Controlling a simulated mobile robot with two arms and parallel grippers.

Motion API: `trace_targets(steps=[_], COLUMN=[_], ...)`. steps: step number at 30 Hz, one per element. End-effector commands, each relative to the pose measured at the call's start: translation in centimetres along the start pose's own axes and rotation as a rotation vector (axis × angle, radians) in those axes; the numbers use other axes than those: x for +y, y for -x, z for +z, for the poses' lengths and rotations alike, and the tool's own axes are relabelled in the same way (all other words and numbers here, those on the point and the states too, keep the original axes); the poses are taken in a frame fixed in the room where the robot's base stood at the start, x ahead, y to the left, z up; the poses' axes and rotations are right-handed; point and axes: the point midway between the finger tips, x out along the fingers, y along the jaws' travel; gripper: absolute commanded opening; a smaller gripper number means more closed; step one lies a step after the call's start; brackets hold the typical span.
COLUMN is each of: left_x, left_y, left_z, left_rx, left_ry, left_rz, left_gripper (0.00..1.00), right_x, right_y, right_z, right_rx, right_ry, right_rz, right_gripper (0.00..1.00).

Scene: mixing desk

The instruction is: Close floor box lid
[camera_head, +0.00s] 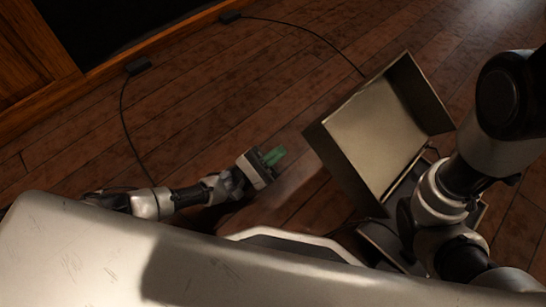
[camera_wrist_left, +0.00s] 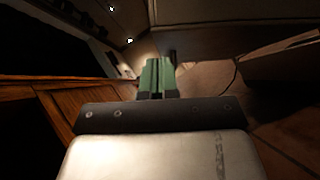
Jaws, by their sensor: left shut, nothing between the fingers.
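The floor box lid (camera_head: 375,135) is a shallow metal tray shape with raised sides. It stands open and tilted up at the centre right of the head view. The box base below it (camera_head: 378,238) is mostly hidden behind my right arm and my body. My left gripper (camera_head: 276,156), with green fingertips, is shut and empty, to the left of the lid and apart from it. Its fingers (camera_wrist_left: 157,80) are together in the left wrist view, where a flat panel (camera_wrist_left: 285,58), perhaps the lid, shows at the right. My right arm crosses the right side; its gripper is out of sight.
The dark wooden floor (camera_head: 200,105) is open around my left gripper. A wooden cabinet (camera_head: 35,65) stands at the upper left.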

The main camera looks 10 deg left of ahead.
Motion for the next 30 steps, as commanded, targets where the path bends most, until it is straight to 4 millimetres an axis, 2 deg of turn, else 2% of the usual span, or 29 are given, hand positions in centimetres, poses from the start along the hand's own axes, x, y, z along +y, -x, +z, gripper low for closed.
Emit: trace_targets(steps=[4, 10, 24, 30], left_x=[-0.1, -0.1, 0.0, 0.3], left_y=[-2.7, -5.0, -5.7, -6.4], left_z=[-0.1, -0.1, 0.0, 0.8], left_rx=[-0.004, -0.002, 0.001, 0.001], left_ry=[-0.002, -0.002, -0.004, -0.045], left_rz=[0.002, 0.001, -0.002, -0.042], left_gripper=[0.00, 0.00, 0.00, 0.00], right_x=[-0.2, -0.3, -0.3, -0.1], right_y=[1.1, 1.7, 1.6, 0.5], right_z=[-0.3, -0.5, -0.5, -0.1], right_rx=[-0.002, -0.002, -0.001, -0.002], right_ry=[0.000, 0.000, 0.000, 0.000], right_rz=[0.000, 0.000, 0.000, 0.000], right_gripper=[0.00, 0.00, 0.00, 0.00])
